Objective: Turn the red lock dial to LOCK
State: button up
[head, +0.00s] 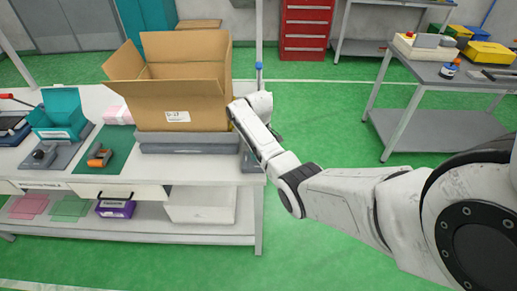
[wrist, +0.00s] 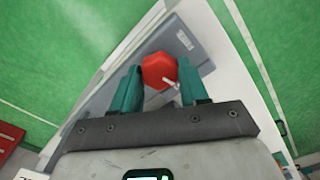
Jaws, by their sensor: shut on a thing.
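The red lock dial (wrist: 159,71) shows in the wrist view between the two teal fingers of my gripper (wrist: 157,83). My gripper is shut on the dial, with a finger on each side. A pale pointer mark shows on the dial's lower right. The dial sits over a grey unit (wrist: 178,42) with a small white label. I cannot read any LOCK marking. In the head view, my arm reaches to the right side of the cardboard box, and the dial and fingertips are hidden there.
An open cardboard box (head: 184,112) stands on a grey base at the right end of the white workbench (head: 150,178). A teal bin (head: 58,115) and an orange-grey tool (head: 99,157) lie to its left. Green floor is clear right of the bench, before another table (head: 438,82).

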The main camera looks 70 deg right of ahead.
jog(key=shift+m, duration=1.1)
jog(key=o, duration=1)
jog(key=shift+o, duration=0.2)
notch_tip(320, 180, up, 11)
jog(key=shift+f, duration=0.1)
